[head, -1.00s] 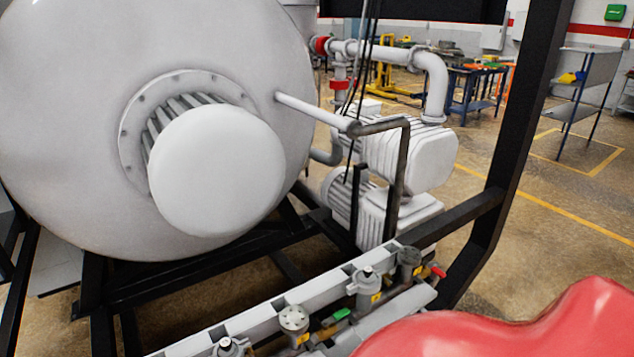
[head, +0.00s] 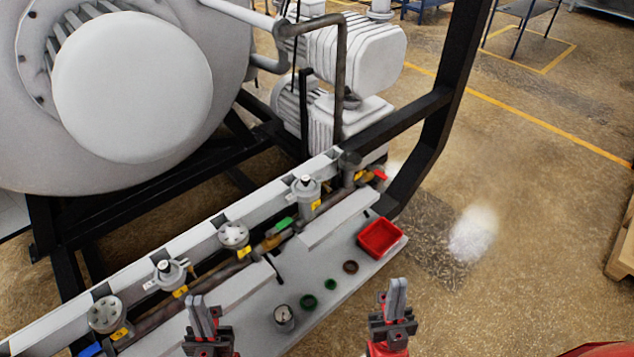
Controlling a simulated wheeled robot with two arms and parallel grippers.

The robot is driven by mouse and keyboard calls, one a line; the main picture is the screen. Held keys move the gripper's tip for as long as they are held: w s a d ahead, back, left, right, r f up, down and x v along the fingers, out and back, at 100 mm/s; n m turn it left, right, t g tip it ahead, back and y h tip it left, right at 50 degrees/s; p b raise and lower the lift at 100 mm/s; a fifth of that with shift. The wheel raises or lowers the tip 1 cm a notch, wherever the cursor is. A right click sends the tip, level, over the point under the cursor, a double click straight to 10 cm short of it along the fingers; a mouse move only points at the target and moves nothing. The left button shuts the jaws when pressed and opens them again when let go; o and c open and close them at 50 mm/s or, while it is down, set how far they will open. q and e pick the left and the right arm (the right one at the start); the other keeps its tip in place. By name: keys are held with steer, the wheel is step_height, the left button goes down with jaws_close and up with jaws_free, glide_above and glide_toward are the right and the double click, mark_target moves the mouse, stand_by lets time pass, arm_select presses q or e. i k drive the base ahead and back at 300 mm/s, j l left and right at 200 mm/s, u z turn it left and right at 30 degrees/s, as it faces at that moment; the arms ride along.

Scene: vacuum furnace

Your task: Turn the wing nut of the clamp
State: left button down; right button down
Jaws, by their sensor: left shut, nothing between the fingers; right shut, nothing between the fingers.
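I cannot make out the clamp or its wing nut for certain; they are too small or hidden among the fittings. A pipe (head: 220,273) with several round grey valves or gauges, such as one flanged top (head: 234,235), runs along the white frame. My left gripper (head: 201,305) is shut and empty, pointing up at the bottom, in front of the shelf. My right gripper (head: 397,288) is shut and empty to its right, past the shelf's front edge. Neither appears to touch any fitting.
The grey shelf (head: 335,258) holds a red tray (head: 380,238), a brown ring (head: 350,267), two green rings (head: 330,284) and a small gauge (head: 284,317). A black frame post (head: 452,95) stands at right. The large furnace vessel (head: 130,85) is behind.

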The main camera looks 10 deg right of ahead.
mark_target(291, 198)
steer(key=z, duration=0.1)
steer(key=i+l+u, duration=0.1)
steer(key=l+u, duration=0.75)
steer(key=l, duration=0.15)
steer(key=l+u, duration=0.45)
steer(key=i+l+z, duration=0.1)
steer(key=z, duration=0.2)
steer(key=i+z, duration=0.3)
steer(key=k+l, duration=0.1)
